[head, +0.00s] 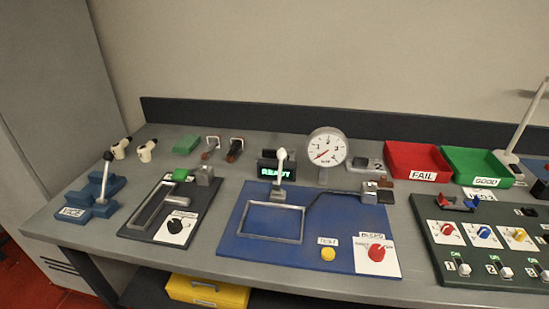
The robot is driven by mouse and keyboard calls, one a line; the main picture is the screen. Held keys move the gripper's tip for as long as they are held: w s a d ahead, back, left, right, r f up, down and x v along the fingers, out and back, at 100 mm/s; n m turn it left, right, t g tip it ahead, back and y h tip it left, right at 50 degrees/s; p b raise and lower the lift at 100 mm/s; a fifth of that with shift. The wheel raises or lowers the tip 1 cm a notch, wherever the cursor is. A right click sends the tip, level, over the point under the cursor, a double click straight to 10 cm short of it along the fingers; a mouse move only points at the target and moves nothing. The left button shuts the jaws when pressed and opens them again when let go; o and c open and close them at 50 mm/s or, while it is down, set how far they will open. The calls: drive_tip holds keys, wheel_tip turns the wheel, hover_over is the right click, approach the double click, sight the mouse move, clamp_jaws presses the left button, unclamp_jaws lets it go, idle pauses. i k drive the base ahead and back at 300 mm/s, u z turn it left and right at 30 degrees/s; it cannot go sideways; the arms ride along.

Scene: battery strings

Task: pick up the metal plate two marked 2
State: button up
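A small grey metal piece (362,163) lies on the grey workbench, right of the round dial gauge and left of the red FAIL bin. A dark mark that looks like a 2 shows at its right side, but it is too small to read surely. My gripper is not in view.
The workbench (130,266) holds a blue board (225,240) with a metal frame and red knob, and a dark board (195,225). The red FAIL bin (398,172), green GOOD bin (470,180) and dial gauge (327,147) stand close by. A green switch panel (432,240) is at right.

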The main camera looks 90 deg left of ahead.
sight(353, 163)
drive_tip(key=u, duration=0.35)
drive_tip(key=k, duration=0.8)
drive_tip(key=u, duration=1.2)
drive_tip(key=i, duration=0.75)
drive_tip(key=u, duration=0.6)
drive_tip(key=i, duration=0.6)
